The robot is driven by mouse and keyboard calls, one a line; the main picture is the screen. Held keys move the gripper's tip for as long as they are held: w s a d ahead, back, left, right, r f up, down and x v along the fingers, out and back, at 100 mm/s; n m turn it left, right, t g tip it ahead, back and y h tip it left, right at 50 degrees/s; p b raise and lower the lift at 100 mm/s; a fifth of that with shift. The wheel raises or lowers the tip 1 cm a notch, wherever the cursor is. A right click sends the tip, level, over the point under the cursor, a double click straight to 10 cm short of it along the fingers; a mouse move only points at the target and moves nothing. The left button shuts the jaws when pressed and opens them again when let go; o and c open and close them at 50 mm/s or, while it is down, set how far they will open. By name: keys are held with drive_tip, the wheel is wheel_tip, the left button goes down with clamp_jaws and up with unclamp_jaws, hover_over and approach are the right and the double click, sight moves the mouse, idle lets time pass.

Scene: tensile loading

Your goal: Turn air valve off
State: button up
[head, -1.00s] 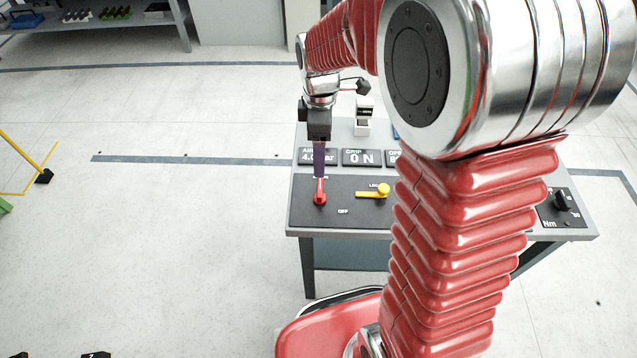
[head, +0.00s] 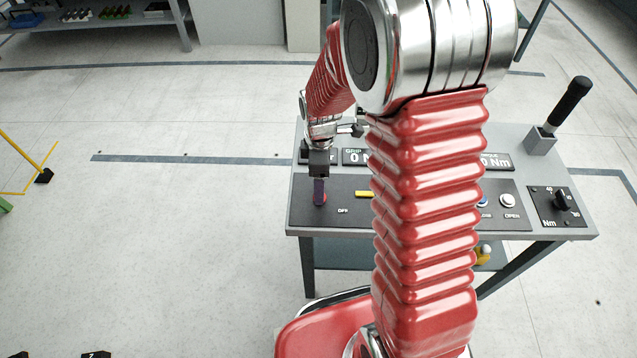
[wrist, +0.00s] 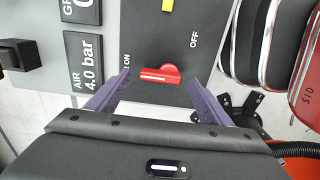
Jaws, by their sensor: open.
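The air valve is a red lever handle (wrist: 160,75) on the dark panel, between the ON and OFF labels. In the wrist view its narrow end points left, toward the ON label (wrist: 127,59); the OFF label (wrist: 194,40) is up and to the right. My gripper (wrist: 157,88) is open, with one purple finger on each side of the handle; I cannot tell whether they touch it. In the head view my gripper (head: 319,203) points down at the panel and hides most of the red handle (head: 324,198). The air display (wrist: 84,59) reads 4.0 bar.
A yellow lever (head: 364,194) sits right of the valve, partly behind my arm. Buttons (head: 508,200), a Nm knob (head: 563,199) and a black-handled tool (head: 566,105) are farther right on the bench.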

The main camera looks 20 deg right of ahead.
drive_tip(key=shift+f, duration=0.9)
drive_tip(key=shift+w, duration=0.1)
drive_tip(key=c, duration=1)
